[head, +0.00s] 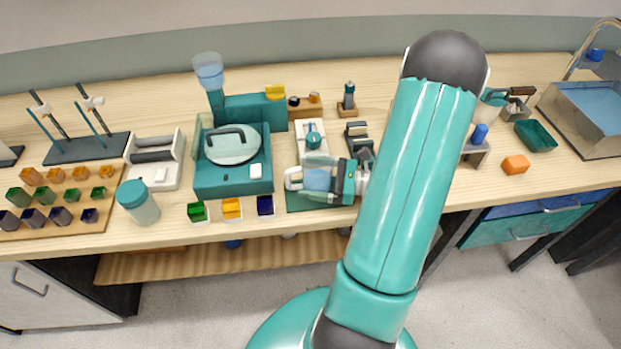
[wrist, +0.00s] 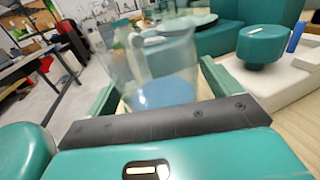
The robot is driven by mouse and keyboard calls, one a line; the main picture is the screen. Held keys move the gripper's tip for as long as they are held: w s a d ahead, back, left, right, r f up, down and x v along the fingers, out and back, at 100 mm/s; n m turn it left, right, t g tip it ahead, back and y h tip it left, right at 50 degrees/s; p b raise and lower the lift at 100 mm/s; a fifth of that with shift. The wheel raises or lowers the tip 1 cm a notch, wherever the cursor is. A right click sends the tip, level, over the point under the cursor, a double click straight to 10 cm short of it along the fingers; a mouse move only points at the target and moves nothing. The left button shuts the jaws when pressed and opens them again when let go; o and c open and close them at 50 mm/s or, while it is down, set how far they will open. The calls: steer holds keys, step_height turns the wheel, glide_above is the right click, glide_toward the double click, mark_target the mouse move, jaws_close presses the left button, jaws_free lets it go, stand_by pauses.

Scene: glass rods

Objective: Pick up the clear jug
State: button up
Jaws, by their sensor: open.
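In the head view the jug (head: 318,180) shows as a small bluish shape between the jaws of my gripper (head: 300,180), over a dark green mat (head: 303,202) near the bench's front edge.
A teal machine with a round lid (head: 232,145) stands to the left. A white device with a teal knob (head: 313,138) is just behind the jug. Small green, orange and dark blue cubes (head: 232,208) lie along the front edge, left of the mat.

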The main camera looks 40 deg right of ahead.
steer(key=c, duration=1.2)
steer(key=shift+r, duration=0.1)
